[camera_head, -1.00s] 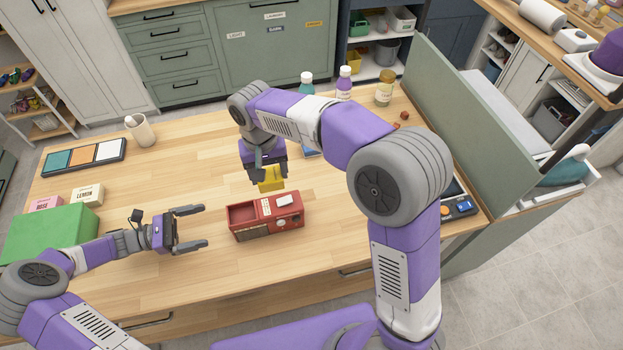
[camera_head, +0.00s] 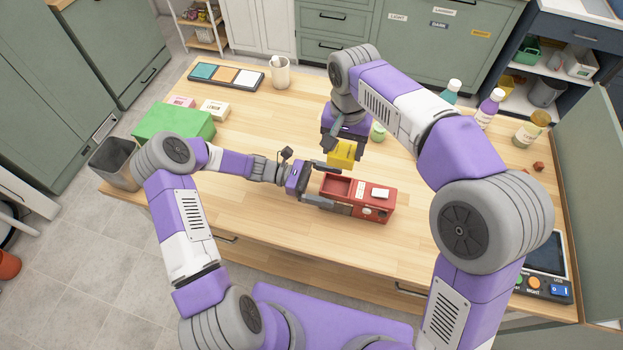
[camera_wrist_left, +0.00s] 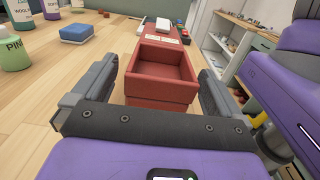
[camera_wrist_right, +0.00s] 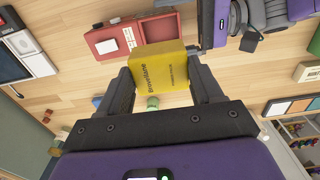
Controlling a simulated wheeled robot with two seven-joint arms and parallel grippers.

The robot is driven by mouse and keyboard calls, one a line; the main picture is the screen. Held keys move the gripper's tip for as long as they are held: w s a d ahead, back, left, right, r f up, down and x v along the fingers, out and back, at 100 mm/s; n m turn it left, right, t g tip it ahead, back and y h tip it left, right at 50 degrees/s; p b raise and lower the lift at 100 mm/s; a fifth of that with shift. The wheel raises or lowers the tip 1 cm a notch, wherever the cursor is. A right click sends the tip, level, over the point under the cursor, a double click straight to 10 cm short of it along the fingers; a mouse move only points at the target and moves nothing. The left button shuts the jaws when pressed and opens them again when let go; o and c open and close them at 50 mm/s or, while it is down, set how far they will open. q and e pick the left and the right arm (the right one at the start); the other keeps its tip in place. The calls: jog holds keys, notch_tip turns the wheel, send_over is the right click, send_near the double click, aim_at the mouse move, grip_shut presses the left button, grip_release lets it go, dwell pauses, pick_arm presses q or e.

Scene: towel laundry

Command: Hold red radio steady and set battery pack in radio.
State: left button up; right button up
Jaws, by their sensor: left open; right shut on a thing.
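The red radio (camera_head: 371,203) lies on the wooden table, its empty open compartment (camera_wrist_left: 165,72) facing up at the end near my left gripper. My left gripper (camera_head: 322,186) is open, with its fingers on either side of that end; I cannot tell whether they touch it. In the left wrist view the radio stands between the two fingers (camera_wrist_left: 160,95). My right gripper (camera_wrist_right: 165,85) is shut on the yellow battery pack (camera_wrist_right: 160,68). It holds the pack (camera_head: 342,152) above the table, just behind the radio's compartment end in the head view.
A green box (camera_head: 176,122), small cartons (camera_head: 214,107) and a tray of colour swatches (camera_head: 226,76) are at the left. Bottles (camera_head: 489,108) stand at the back right. A device with buttons (camera_head: 545,287) is at the right edge. The table in front of the radio is clear.

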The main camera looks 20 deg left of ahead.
pick_arm(q)
jog(key=shift+d, duration=0.95)
jog(key=c, duration=1.4)
jog(key=shift+c, duration=0.2)
pick_arm(e)
jog(key=shift+s+f, duration=0.1)
jog(key=shift+f, duration=5.05)
